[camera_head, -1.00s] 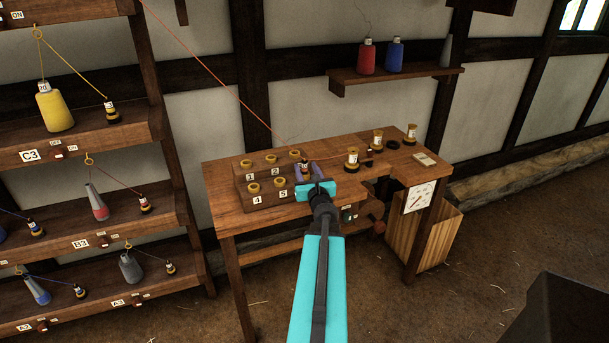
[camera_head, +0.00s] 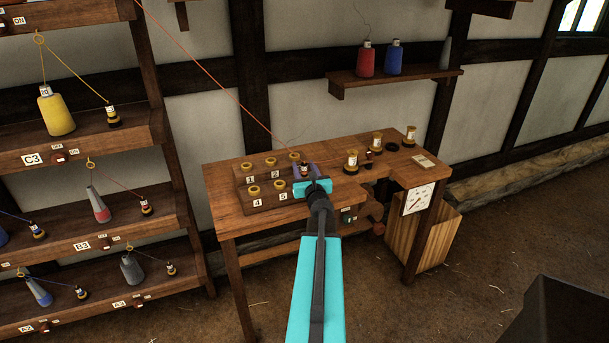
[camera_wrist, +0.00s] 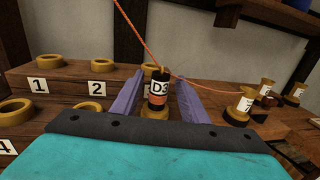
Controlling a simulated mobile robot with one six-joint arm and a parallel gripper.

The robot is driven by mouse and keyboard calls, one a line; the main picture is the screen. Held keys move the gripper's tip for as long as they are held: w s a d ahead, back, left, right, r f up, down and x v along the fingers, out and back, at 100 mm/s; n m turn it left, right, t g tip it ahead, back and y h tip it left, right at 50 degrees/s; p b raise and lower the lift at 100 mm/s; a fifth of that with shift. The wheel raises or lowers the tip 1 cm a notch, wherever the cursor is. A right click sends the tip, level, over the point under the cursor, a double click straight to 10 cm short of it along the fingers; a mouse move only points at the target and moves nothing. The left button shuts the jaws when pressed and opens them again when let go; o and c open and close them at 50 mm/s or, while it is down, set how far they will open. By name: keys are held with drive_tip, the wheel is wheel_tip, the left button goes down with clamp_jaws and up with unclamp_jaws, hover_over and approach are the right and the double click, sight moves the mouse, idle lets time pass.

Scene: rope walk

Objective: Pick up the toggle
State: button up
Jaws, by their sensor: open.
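The toggle (camera_wrist: 157,92), a small dark peg with an orange band and a "D3" label, stands upright in a brass ring (camera_wrist: 155,112) on the bench rack. An orange cord runs up from its top. In the head view the toggle (camera_head: 304,167) shows just beyond my teal wrist. My gripper (camera_wrist: 156,90) is open, its two purple fingers on either side of the toggle, with a gap showing on each side. My gripper (camera_head: 306,171) partly hides the toggle's base in the head view.
The stepped rack holds several brass rings, numbered 1 (camera_wrist: 35,63), 2 (camera_wrist: 100,61) and on. Brass-topped spools (camera_head: 351,160) stand on the bench (camera_head: 225,190) to the right. The orange cord (camera_head: 200,65) slants up to the left. Shelves with cones stand at left.

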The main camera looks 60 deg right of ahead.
sight(302, 163)
drive_tip(key=shift+p+x, duration=0.55)
drive_tip(key=shift+x, duration=0.95)
drive_tip(key=shift+a, duration=0.1)
clamp_jaws()
